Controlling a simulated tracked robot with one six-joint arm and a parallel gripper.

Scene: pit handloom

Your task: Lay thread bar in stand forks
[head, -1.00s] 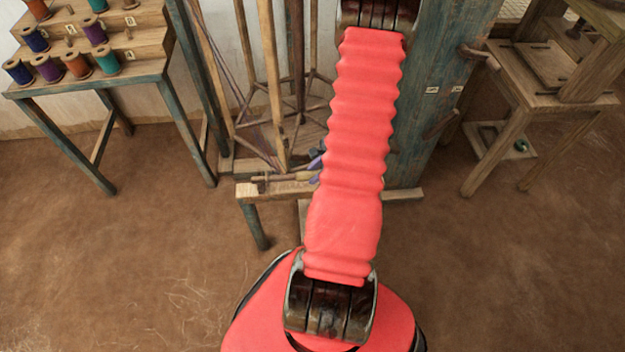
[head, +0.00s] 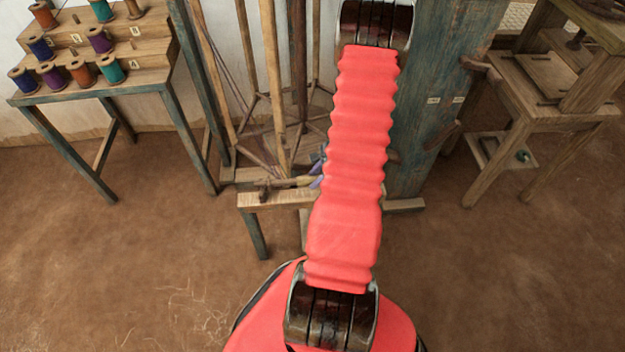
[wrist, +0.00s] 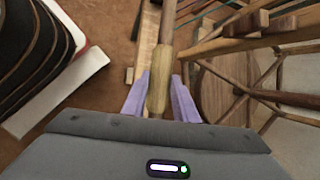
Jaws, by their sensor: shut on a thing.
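In the wrist view the thread bar (wrist: 158,88) is a pale, rounded wooden grip with a thinner brown shaft running up and away. My gripper (wrist: 159,84) has two lavender fingers, one on each side of the grip, and is shut on it. In the head view the lavender fingers (head: 318,170) show only in part behind my red arm. The bar (head: 291,182) lies level to their left, at the top of a low wooden stand (head: 275,200) with blue-green legs. I cannot make out the forks clearly, nor whether the bar touches them.
Tall wooden poles (head: 273,85) rise close behind the bar. A thick blue post (head: 445,90) stands to the right. A spool rack (head: 130,75) stands at the left, a wooden bench (head: 520,95) at the right. The earth floor in front is clear.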

